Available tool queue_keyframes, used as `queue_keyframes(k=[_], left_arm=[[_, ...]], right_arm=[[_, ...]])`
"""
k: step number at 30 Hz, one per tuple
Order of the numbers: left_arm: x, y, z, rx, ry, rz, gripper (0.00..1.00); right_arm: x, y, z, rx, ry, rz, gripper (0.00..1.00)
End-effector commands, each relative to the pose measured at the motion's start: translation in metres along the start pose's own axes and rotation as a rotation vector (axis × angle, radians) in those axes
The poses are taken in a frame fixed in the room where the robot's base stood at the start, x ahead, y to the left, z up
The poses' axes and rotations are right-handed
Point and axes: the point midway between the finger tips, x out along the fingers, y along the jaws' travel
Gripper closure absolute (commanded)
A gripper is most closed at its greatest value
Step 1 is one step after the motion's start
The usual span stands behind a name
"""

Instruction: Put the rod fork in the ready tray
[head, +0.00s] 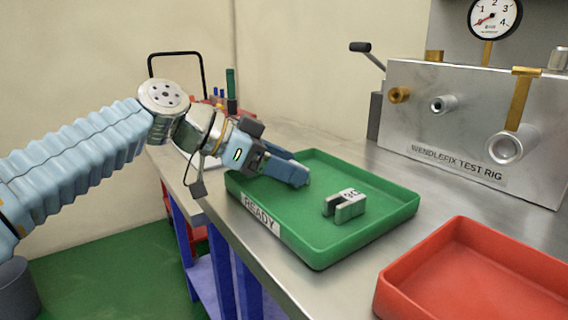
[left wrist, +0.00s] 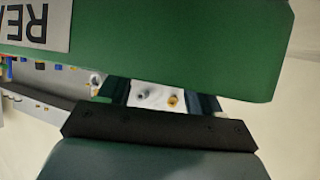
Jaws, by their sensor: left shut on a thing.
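A grey forked metal block (head: 345,204) with a white, black-lettered label lies in the green ready tray (head: 318,262); it looks like a rod fork. My left gripper (head: 303,180) is over the tray's left part, back and left of the block and apart from it. The tray also fills the top of that view (left wrist: 190,60). My right gripper is out of view.
A red tray (head: 420,292) stands at the front right of the metal bench. The grey test rig (head: 465,135) with a gauge, ports and lever stands behind. Bench surface is bare between the rig and the trays.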

Motion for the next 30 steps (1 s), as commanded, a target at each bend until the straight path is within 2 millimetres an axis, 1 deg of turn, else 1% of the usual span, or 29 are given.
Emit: queue_keyframes(k=[2, 3, 4, 5, 14, 15, 17, 20, 27, 30], left_arm=[[0.002, 0.000, 0.003, 0.000, 0.000, 0.000, 0.68], [0.001, 0.000, 0.002, 0.000, 0.000, 0.000, 0.31], [0.001, 0.000, 0.002, 0.000, 0.000, 0.000, 0.27], [0.001, 0.000, 0.002, 0.000, 0.000, 0.000, 0.25], [0.000, 0.000, -0.001, 0.000, 0.000, 0.000, 0.25], [-0.002, 0.000, -0.003, 0.000, 0.000, 0.000, 0.25], [-0.008, -0.001, -0.001, 0.000, 0.001, -0.003, 0.25], [-0.028, -0.001, -0.001, 0.000, 0.002, -0.004, 0.25], [-0.084, -0.001, -0.001, 0.000, 0.002, -0.004, 0.25], [-0.102, -0.001, -0.002, 0.000, 0.002, -0.003, 0.25]], right_arm=[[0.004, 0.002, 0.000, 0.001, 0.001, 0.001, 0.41], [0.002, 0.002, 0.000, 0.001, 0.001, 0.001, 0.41], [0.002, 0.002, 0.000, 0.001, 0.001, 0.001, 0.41], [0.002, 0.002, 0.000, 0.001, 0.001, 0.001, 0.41], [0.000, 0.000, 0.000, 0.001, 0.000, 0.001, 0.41], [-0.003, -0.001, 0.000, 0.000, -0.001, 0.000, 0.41], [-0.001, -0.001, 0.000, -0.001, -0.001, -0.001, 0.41], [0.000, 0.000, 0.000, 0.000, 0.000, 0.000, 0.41], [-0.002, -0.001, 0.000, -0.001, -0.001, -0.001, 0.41], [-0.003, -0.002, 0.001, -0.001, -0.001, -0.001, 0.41]])
